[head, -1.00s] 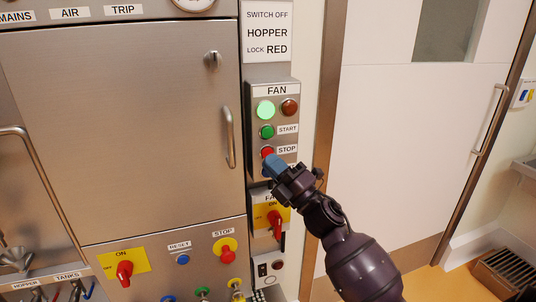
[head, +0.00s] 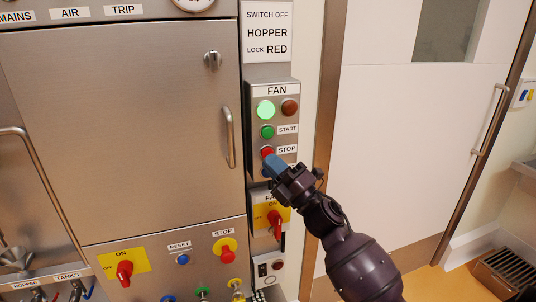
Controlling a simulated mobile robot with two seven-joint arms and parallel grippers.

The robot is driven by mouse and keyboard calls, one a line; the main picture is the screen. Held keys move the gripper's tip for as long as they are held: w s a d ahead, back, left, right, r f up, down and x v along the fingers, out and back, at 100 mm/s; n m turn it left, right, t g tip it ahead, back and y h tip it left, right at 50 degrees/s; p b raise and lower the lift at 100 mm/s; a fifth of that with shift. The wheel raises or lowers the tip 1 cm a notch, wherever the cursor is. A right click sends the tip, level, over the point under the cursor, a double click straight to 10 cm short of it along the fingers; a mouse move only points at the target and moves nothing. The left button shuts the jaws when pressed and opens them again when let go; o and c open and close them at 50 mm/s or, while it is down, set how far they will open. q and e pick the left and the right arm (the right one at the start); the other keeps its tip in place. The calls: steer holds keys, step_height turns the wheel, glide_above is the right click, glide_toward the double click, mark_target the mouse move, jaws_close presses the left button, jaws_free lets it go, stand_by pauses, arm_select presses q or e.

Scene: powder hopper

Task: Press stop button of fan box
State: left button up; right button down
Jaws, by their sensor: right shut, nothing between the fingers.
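The fan box (head: 275,100) is a grey upright panel labelled FAN on the wall right of the steel cabinet. Its green lamp (head: 265,110) is lit and the red lamp (head: 290,107) beside it is dark. Below are a green START button (head: 267,131) and a red STOP button (head: 267,151). My right gripper (head: 271,161) is shut and empty, its blue fingertips at the lower edge of the STOP button, partly covering it. I cannot tell whether they touch it. My left gripper is not in view.
Below the fan box is a yellow switch with a red handle (head: 274,219), close to my right wrist. The steel cabinet (head: 120,130) with its handle (head: 229,137) stands at left. A white door (head: 410,150) is at right.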

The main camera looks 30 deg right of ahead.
steer(key=shift+w, duration=0.2)
steer(key=shift+w+d, duration=0.1)
steer(key=shift+w, duration=0.15)
steer(key=shift+w, duration=0.15)
stand_by(0.6)
steer(key=shift+w+d, duration=0.1)
steer(key=shift+w, duration=0.1)
stand_by(0.3)
steer(key=shift+s, duration=0.1)
steer(key=shift+s+a, duration=0.2)
steer(key=shift+s, duration=0.5)
